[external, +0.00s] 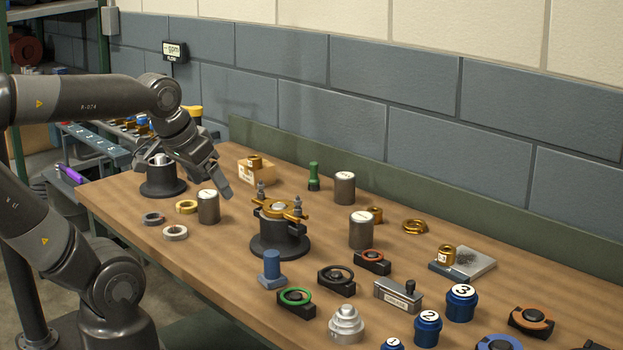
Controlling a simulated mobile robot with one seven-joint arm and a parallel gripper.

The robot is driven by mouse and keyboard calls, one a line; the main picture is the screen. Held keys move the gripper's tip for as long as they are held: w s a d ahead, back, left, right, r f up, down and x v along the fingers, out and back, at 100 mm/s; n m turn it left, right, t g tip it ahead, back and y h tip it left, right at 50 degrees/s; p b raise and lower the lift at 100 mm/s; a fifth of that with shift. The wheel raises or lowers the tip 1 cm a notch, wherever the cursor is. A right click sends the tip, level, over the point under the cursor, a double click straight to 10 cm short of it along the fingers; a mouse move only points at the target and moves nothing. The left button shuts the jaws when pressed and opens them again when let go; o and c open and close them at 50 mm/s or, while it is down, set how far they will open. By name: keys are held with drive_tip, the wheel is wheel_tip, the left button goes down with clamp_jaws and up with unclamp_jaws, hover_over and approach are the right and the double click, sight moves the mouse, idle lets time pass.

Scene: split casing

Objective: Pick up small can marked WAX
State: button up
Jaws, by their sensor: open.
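Several dark cylindrical cans with white-topped lids stand on the wooden table in the external view: a left can (208,207), a back can (344,188) and a middle can (361,231). The lettering on them is too small to read, so I cannot tell which one is marked WAX. A small brass can (446,256) with a pale label sits on a grey plate at the right. My gripper (222,183) is open and points down, just above and right of the left can in the picture. I see nothing between its fingers.
A dark round fixture with a brass clamp (280,235) stands right of my gripper. A cardboard box (257,172) is behind it. Rings (175,233) lie near the left edge. Numbered blue jars (461,303) and bearing blocks (337,281) crowd the front right.

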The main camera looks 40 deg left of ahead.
drive_tip(key=w+a+r, duration=0.1)
drive_tip(key=w+r, duration=0.1)
drive_tip(key=w, duration=0.5)
drive_tip(key=w+a+r, duration=0.1)
drive_tip(key=w+r, duration=0.1)
drive_tip(key=w, duration=0.6)
hover_over(341, 177)
drive_tip(key=s, duration=0.3)
wheel_tip(341, 177, down, 16)
drive_tip(key=shift+g, duration=0.4)
drive_tip(key=x, duration=0.5)
drive_tip(key=shift+w+a+f, duration=0.1)
drive_tip(key=shift+w+a, duration=0.05)
drive_tip(key=shift+w, duration=0.1)
drive_tip(key=shift+w+x, duration=0.15)
drive_tip(key=shift+x, duration=1.3)
drive_tip(key=shift+w+x, duration=0.15)
drive_tip(key=shift+x, duration=1.35)
